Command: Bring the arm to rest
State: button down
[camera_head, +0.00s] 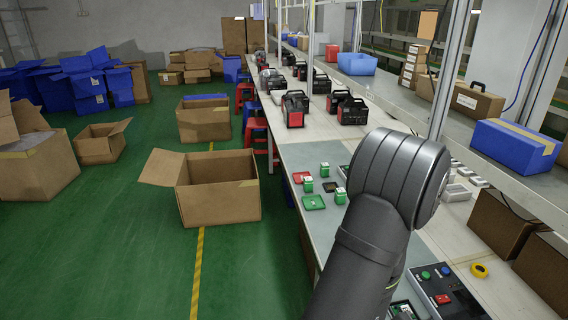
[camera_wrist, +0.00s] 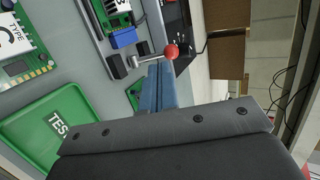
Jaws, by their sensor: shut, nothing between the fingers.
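My arm's thick dark link rises over the near end of the long workbench (camera_head: 423,257) in the head view. It hides my gripper there. In the wrist view my gripper (camera_wrist: 160,72) is shut, its narrow blue-grey fingers pressed together with nothing between them. Past the fingertips are a lever with a red ball knob (camera_wrist: 171,51) and a blue block (camera_wrist: 123,38). A green tray marked TEST (camera_wrist: 62,122) lies to the left of the fingers. I cannot tell whether the fingertips touch anything.
Small green and red parts (camera_head: 313,202) lie on the bench left of my arm. A control box with buttons (camera_head: 443,291) stands at the near right. Black-and-red power units (camera_head: 294,108) stand farther back. An open carton (camera_head: 219,204) sits on the floor at left.

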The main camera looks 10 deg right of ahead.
jog(key=shift+a+f+h, duration=0.4)
jog(key=shift+a+h, duration=0.05)
jog(key=shift+h, duration=0.3)
jog(key=shift+a+f+h, duration=0.35)
jog(key=shift+a+h, duration=0.1)
jog(key=shift+h, duration=0.3)
